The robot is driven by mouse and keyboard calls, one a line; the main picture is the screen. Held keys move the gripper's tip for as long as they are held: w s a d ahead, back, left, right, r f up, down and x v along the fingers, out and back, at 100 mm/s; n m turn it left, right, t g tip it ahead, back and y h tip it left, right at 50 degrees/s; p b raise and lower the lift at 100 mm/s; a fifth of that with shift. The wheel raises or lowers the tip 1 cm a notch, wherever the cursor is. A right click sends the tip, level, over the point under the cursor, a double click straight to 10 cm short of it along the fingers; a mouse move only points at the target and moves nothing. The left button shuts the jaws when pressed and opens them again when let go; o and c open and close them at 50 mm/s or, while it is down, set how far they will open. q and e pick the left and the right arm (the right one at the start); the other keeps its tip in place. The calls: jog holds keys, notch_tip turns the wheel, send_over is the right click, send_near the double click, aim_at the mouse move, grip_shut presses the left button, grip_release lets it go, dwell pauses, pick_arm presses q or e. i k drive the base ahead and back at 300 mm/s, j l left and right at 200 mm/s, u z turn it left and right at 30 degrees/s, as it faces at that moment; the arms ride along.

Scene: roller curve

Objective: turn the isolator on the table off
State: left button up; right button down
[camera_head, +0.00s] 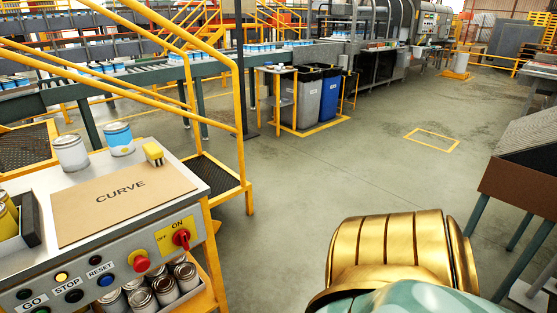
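The isolator (181,238) is a red rotary handle on a yellow plate at the right end of the table's sloped front panel. The plate reads ON above the handle and OFF to its left. I cannot tell exactly which way the handle points. The grey table (90,240) stands at the lower left. A gold and pale green part of my own body fills the lower right. Neither gripper is in view, and nothing of mine touches the isolator.
A red mushroom button (141,263) sits just left of the isolator. Yellow railings (228,90) rise behind. A dark-topped stand (520,165) is at far right.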

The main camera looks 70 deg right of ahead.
aim_at(182, 238)
jog(key=z, duration=1.3)
jog(key=k+l, duration=0.05)
